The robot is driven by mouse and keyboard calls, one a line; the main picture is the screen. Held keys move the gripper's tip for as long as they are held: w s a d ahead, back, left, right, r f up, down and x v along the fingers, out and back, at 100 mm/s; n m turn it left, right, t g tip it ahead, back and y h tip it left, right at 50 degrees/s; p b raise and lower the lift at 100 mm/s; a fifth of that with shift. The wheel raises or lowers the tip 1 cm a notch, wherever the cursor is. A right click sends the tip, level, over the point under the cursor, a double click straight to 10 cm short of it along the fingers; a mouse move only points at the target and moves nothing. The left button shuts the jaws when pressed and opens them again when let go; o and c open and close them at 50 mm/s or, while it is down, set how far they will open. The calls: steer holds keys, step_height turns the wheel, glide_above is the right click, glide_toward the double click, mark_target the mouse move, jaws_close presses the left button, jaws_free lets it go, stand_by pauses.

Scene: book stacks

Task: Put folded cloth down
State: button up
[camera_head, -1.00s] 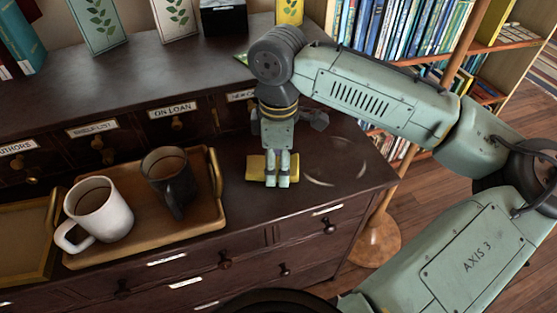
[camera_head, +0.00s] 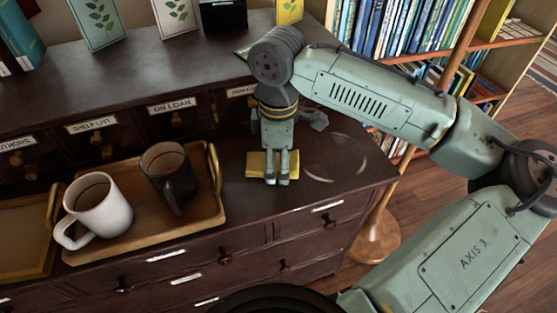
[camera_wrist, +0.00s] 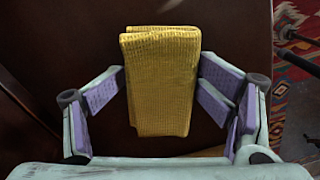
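A yellow folded cloth (camera_head: 257,164) is at the right part of the dark cabinet top. It appears to rest on the surface, but its underside is hidden. My gripper (camera_head: 276,178) points down at the cloth, its fingers in front of the cloth's middle. In the wrist view the ribbed cloth (camera_wrist: 161,80) lies between the purple-padded fingers of my gripper (camera_wrist: 161,82). The pads meet its left and right edges with no visible gap. The gripper looks shut on the cloth.
A wooden tray (camera_head: 125,237) with a white mug (camera_head: 98,212) and a dark mug (camera_head: 166,170) stands left of the cloth. Label-fronted drawers (camera_head: 180,122) rise behind.

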steer(key=shift+r, duration=0.1)
step_height(320, 180, up, 13)
steer(key=shift+p, duration=0.4)
stand_by(0.4)
